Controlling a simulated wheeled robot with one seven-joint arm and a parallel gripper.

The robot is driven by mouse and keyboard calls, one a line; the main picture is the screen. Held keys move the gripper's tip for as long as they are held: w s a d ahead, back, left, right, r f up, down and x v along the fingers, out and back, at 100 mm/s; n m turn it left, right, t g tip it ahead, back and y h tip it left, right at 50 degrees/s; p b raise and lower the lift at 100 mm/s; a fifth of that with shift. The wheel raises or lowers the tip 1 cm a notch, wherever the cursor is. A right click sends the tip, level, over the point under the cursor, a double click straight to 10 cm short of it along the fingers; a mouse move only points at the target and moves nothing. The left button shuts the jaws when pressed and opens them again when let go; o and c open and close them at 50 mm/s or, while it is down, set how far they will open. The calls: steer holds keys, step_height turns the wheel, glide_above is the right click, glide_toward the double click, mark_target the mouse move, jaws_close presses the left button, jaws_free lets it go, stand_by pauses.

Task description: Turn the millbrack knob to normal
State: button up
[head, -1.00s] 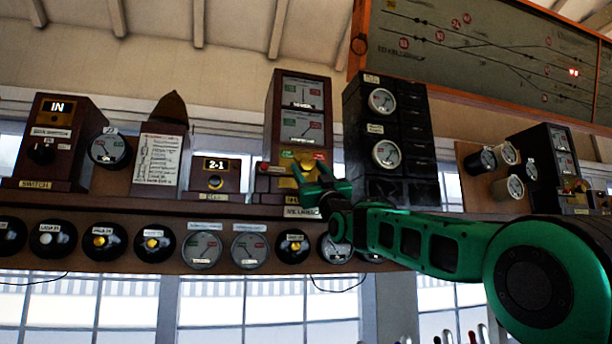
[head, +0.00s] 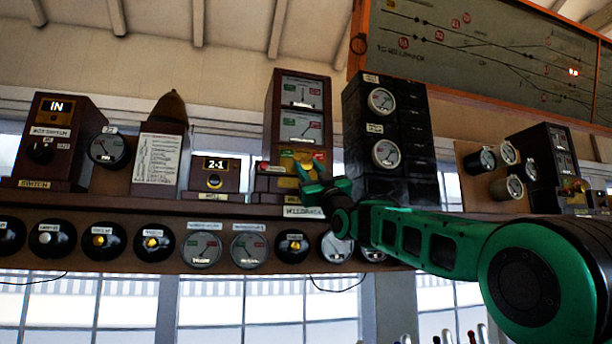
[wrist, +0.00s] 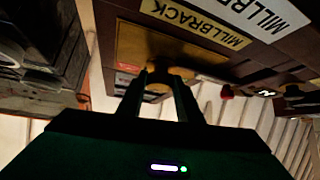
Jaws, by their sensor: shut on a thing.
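The millbrack knob (head: 305,160) is a yellow-brass knob low on the front of a tall brown wooden case (head: 271,110) with two dials. My green gripper (head: 309,174) is at the knob, from below right, and is shut on it. In the wrist view the two dark fingers (wrist: 163,78) reach up to the knob (wrist: 157,90), mostly hidden between them. Behind it is a brass plate (wrist: 160,47) with an upside-down MILLBRACK label (wrist: 195,22). The knob's pointer and the position it points to cannot be made out.
A black cabinet with two round dials (head: 386,154) stands close to the right, above my arm. A row of round instruments (head: 202,249) runs below the shelf. A track diagram board (head: 480,60) hangs above right.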

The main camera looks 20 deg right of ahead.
steer(key=n+g+y, duration=0.1)
steer(key=n+y, duration=0.1)
steer(key=n, duration=0.1)
steer(key=n+g+y, duration=0.2)
steer(key=n, duration=0.1)
steer(key=n+g+y, duration=0.1)
steer(key=n+y, duration=0.1)
steer(key=n, duration=0.1)
steer(key=shift+d+g, duration=0.3)
steer(key=shift+d, duration=0.05)
steer(key=shift+r+n+g+y, duration=0.2)
steer(key=shift+n+g+y, duration=0.8)
steer(key=shift+n+g, duration=0.95)
steer(key=shift+n, duration=0.55)
steer(key=o, duration=1)
steer(key=shift+o, duration=0.2)
steer(key=v, duration=1)
steer(key=shift+s+d+f, duration=0.2)
steer(key=shift+f, duration=0.05)
